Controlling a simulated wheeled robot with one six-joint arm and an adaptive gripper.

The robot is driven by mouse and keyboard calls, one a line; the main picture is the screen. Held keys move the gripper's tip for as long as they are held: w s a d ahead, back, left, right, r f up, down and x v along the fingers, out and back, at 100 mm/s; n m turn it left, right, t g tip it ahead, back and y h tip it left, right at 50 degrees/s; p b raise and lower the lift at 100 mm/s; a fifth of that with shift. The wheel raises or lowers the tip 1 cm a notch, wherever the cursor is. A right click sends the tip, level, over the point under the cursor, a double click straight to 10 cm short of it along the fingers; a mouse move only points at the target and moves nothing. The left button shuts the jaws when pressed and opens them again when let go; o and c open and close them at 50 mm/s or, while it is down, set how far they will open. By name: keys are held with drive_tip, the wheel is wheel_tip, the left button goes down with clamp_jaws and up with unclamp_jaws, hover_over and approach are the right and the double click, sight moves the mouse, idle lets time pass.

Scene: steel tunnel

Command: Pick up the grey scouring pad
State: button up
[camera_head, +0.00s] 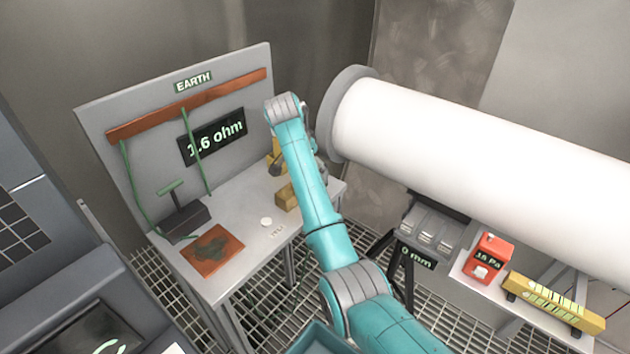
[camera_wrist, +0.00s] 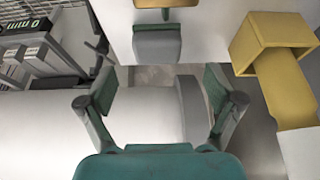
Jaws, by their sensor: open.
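In the wrist view a grey block with a dark green band, which looks like the scouring pad (camera_wrist: 157,46), lies near the edge of the pale bench top. My gripper (camera_wrist: 160,88) is open and empty. Its two fingers stand apart, left and right of the pad's line, and the pad is beyond the fingertips, not between them. In the head view my gripper is mostly hidden behind my teal arm, near the bench's right end. A small dark grey shape beside a yellow thing shows there, partly covered; I cannot tell if it is the pad.
A yellow open box (camera_wrist: 275,40) stands right of the pad. The large white pipe (camera_head: 480,150) runs close to my arm. The bench also holds a copper plate (camera_head: 230,262) with a dark patch and a white disc (camera_head: 266,222). An upright EARTH panel (camera_head: 150,95) backs the bench.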

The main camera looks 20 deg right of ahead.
drive_tip(key=shift+x, duration=2.85)
drive_tip(key=shift+s+d+r, duration=0.1)
drive_tip(key=shift+d, duration=0.1)
drive_tip(key=c, duration=1.2)
